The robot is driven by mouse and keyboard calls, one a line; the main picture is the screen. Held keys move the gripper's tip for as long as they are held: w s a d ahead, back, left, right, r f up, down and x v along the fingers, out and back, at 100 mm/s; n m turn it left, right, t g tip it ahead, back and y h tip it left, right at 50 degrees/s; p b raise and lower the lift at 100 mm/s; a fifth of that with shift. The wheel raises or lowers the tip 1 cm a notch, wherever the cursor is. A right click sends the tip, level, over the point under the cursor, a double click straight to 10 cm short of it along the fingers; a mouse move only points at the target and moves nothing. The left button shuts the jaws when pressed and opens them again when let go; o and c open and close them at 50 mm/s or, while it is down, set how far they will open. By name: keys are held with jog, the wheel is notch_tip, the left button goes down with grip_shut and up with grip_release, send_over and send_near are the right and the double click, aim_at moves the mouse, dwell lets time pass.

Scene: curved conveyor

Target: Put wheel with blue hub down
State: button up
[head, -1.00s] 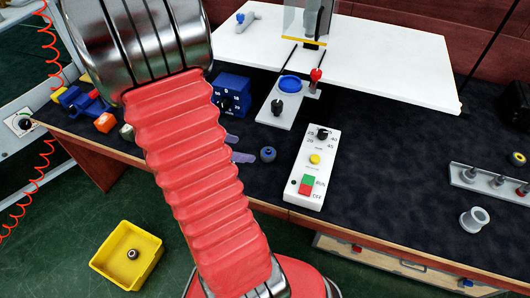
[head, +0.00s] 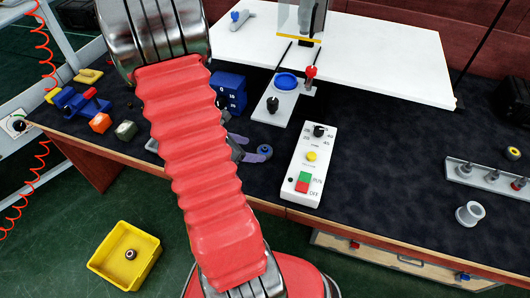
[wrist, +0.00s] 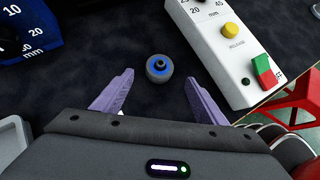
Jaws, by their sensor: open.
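The wheel with the blue hub (head: 264,149) is a small dark grey wheel resting on the dark bench top, left of the white control box. In the wrist view the wheel (wrist: 159,68) lies hub side up, by the tips of my two purple fingers. My gripper (wrist: 159,78) is open, with a finger on either side and dark bench showing between each finger and the wheel. In the head view my gripper (head: 254,150) is partly hidden behind my red arm, with one purple finger showing close to the wheel.
The white control box (head: 310,166) stands close on the right. A blue dial box (head: 230,92) is behind. A yellow bin (head: 125,254) with a wheel in it sits on the floor. A grey peg rack (head: 487,178) and a grey spool (head: 469,214) are at the right.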

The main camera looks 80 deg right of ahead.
aim_at(263, 150)
jog(key=shift+s+d+f, duration=0.2)
jog(key=shift+d+f, duration=0.1)
jog(key=shift+f, duration=0.05)
jog(key=shift+x, duration=2.6)
jog(key=shift+d+r, duration=0.1)
jog(key=shift+r, duration=0.05)
jog(key=shift+c, duration=0.5)
jog(key=c, duration=1.1)
jog(key=shift+r, duration=0.1)
jog(key=shift+c, duration=0.2)
jog(key=shift+r, duration=1.7)
jog(key=w+a, duration=0.3)
jog(key=a, duration=0.1)
jog(key=w+a, duration=0.4)
jog(key=a, duration=0.1)
jog(key=w+a, duration=0.4)
jog(key=a, duration=0.1)
jog(key=shift+w, duration=0.1)
